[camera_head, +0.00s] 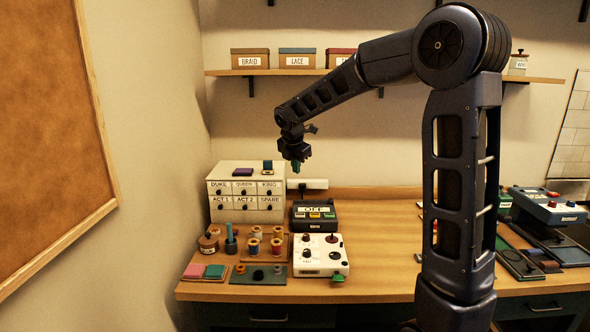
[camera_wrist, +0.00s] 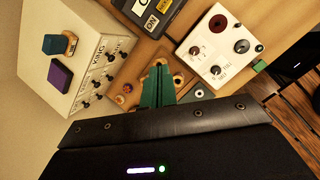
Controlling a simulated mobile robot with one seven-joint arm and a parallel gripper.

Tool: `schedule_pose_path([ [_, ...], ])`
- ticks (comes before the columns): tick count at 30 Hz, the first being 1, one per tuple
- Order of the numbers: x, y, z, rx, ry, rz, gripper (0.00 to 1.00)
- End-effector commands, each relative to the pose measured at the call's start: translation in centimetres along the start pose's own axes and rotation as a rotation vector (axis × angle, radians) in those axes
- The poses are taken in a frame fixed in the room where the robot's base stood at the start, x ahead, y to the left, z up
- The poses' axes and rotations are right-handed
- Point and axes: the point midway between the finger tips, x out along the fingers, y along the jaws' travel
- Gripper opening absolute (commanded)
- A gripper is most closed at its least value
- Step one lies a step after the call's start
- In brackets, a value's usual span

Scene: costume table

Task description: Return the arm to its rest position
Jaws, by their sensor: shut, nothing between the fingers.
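My gripper (camera_head: 295,167) hangs in the air above the table, in front of the wall and near the right end of the white drawer cabinet (camera_head: 246,215). Its fingers point down. In the wrist view its green fingers (camera_wrist: 158,88) are together with nothing between them. My dark arm reaches up and left from its column, bent at the elbow, and crosses in front of the shelf. The gripper touches nothing that I can see.
Below stand a dark box with a display (camera_head: 314,215), a white box with knobs (camera_head: 320,256) and several thread spools (camera_head: 255,241). Purple (camera_wrist: 61,76) and teal (camera_wrist: 56,45) pieces sit on the cabinet. A shelf (camera_head: 226,72) holds boxes. Bare tabletop (camera_head: 380,245) lies mid-table.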

Motion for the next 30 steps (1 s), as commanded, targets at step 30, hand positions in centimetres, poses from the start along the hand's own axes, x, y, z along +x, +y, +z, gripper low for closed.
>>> schedule_pose_path([
  [30, -9.5, -34.2, 0.2, 1.907, 0.025, 0.007, 0.00],
])
